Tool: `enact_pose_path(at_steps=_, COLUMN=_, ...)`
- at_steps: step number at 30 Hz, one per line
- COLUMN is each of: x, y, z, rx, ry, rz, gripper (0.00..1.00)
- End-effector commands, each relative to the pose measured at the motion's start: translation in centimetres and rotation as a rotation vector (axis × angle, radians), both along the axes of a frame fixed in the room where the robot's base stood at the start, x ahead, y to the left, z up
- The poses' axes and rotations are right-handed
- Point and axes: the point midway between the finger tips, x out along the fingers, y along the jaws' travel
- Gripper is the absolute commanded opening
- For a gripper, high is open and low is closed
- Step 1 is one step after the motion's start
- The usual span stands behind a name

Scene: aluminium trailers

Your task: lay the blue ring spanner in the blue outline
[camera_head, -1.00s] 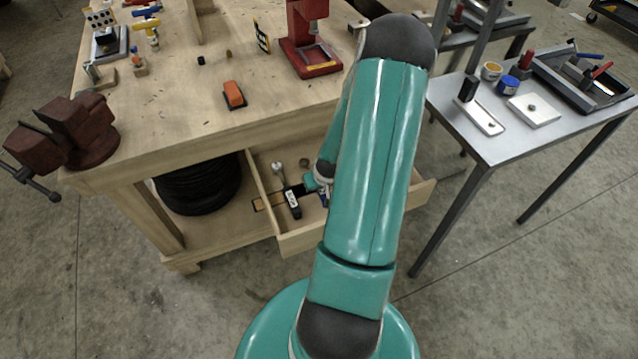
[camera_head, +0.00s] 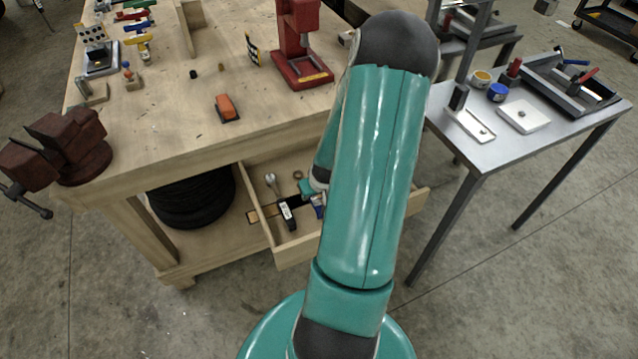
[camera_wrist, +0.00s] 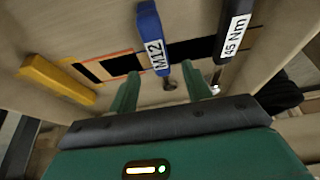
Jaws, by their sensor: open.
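The blue ring spanner (camera_wrist: 153,40), with a white M12 label, lies in the open drawer (camera_head: 292,256) of the wooden bench. My gripper (camera_wrist: 161,70) is open over the drawer in the wrist view, its two green fingers on either side of the spanner's lower end. I cannot tell whether they touch it. In the head view the spanner (camera_head: 318,204) shows only as a small blue patch, and my arm hides part of the gripper. An orange-edged black marking (camera_wrist: 100,68) is on the drawer floor to the left. I cannot make out a blue outline.
A black-handled wrench (camera_wrist: 233,32) labelled 45 Nm lies right of the spanner. A yellow bar (camera_wrist: 56,79) is at the left. The drawer walls close in around the gripper. A grey metal table (camera_head: 480,152) with tools stands at the right.

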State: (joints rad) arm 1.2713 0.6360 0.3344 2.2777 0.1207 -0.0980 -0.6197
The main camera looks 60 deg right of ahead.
Motion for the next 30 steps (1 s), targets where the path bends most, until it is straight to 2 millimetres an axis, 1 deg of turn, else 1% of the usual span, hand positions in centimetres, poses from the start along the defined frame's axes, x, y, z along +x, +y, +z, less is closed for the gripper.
enact_pose_path(at_steps=1, x=-0.3, y=0.1, z=0.9, rx=-0.003, ry=-0.001, rz=0.0, gripper=0.49)
enact_pose_path(at_steps=9, x=-1.9, y=1.0, z=5.3, rx=-0.004, ry=-0.001, rz=-0.002, gripper=0.49)
enact_pose_path(at_steps=15, x=-2.8, y=1.6, z=7.7, rx=-0.002, ry=-0.001, rz=-0.003, gripper=0.49)
enact_pose_path(at_steps=20, x=-3.1, y=1.8, z=8.5, rx=0.0, ry=0.0, rz=-0.001, gripper=0.49)
enact_pose_path(at_steps=30, x=-3.0, y=2.0, z=8.7, rx=-0.001, ry=0.003, rz=0.005, gripper=0.49)
